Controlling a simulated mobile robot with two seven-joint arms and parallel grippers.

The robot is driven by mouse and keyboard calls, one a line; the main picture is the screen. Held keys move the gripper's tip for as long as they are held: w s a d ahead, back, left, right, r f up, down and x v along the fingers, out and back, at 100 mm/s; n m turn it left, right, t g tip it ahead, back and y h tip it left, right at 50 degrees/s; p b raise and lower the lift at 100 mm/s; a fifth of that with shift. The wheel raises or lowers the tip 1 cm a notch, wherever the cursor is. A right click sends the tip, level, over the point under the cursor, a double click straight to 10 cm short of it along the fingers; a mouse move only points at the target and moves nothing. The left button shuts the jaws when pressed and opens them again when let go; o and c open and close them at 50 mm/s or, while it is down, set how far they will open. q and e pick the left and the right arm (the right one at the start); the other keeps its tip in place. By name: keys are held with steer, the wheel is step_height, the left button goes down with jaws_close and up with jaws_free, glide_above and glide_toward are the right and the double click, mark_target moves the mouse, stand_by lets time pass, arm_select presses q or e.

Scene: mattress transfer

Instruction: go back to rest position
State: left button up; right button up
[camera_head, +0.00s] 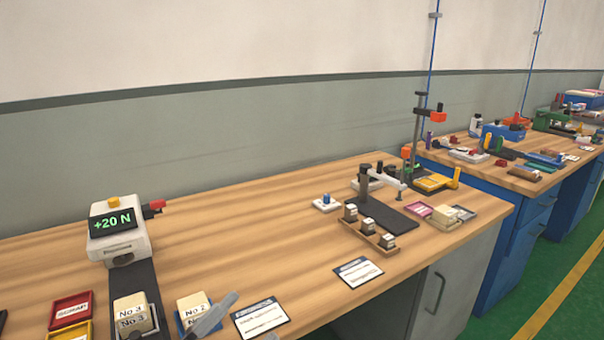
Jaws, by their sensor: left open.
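My left gripper (212,316) shows at the bottom edge, a pale grey finger part over the near edge of the wooden bench. It is open, with nothing seen between its fingers; most of it is cut off by the frame. It is just right of and partly in front of a cream block marked No 2 (193,303) in a blue tray. A cream block marked No 3 (131,313) stands to the left on a dark strip. My right gripper is not in view.
A force gauge (119,240) reading +20 N stands at the left behind the blocks. A red scrap tray (71,311) lies at the lower left. White cards (261,317) lie along the front edge. A dark fixture (382,215) stands at the right. The bench middle is clear.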

arm_select(q)
steer(key=s+a+f+n+g+y, duration=0.1)
steer(key=s+a+f+n+y, duration=0.3)
steer(key=f, duration=0.4)
steer(key=s+a+f+n+g+y+p, duration=0.1)
steer(key=s+a+f+n+g+y, duration=0.1)
steer(key=s+a+f+n+y, duration=0.2)
steer(key=s+a+f+n+g+y+p, duration=0.1)
steer(key=s+a+f+n+y, duration=0.3)
steer(key=f+n, duration=0.5)
step_height(320, 180, down, 5)
steer(key=shift+s+r+g+y, duration=0.15)
steer(key=shift+s+g+y, duration=0.5)
steer(key=shift+y, duration=0.35)
